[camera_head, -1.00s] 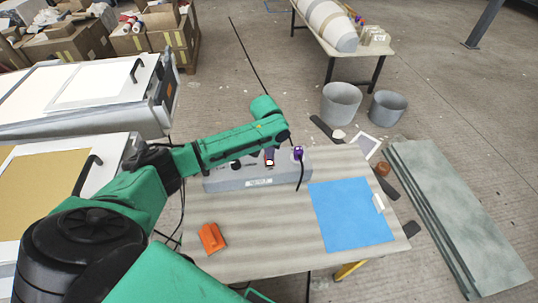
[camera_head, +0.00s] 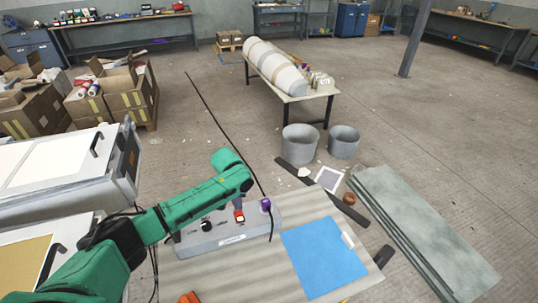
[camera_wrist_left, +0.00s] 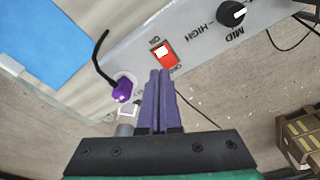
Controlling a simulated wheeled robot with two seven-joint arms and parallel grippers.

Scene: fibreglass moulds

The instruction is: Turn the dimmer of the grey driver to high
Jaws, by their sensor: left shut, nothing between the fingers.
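The grey driver (camera_head: 190,246) is a long grey box on the table, partly under my left arm in the head view. Its black dimmer knob (camera_head: 206,226) also shows in the left wrist view (camera_wrist_left: 232,14), beside lettering reading HIGH and MID. The knob's white mark points to the picture's right there. A red ON/OFF switch (camera_wrist_left: 166,60) and a purple plug (camera_wrist_left: 122,91) are on the same box. My left gripper (camera_wrist_left: 159,73) is shut and empty, its tips close to the red switch and apart from the knob. Whether they touch the switch, I cannot tell. My right gripper is out of view.
A blue sheet (camera_head: 322,258) lies on the table right of the driver. An orange object (camera_head: 189,297) is at the bottom edge. A dark cord rises from the plug. Grey buckets (camera_head: 299,144) and stacked boards (camera_head: 420,230) stand on the floor beyond.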

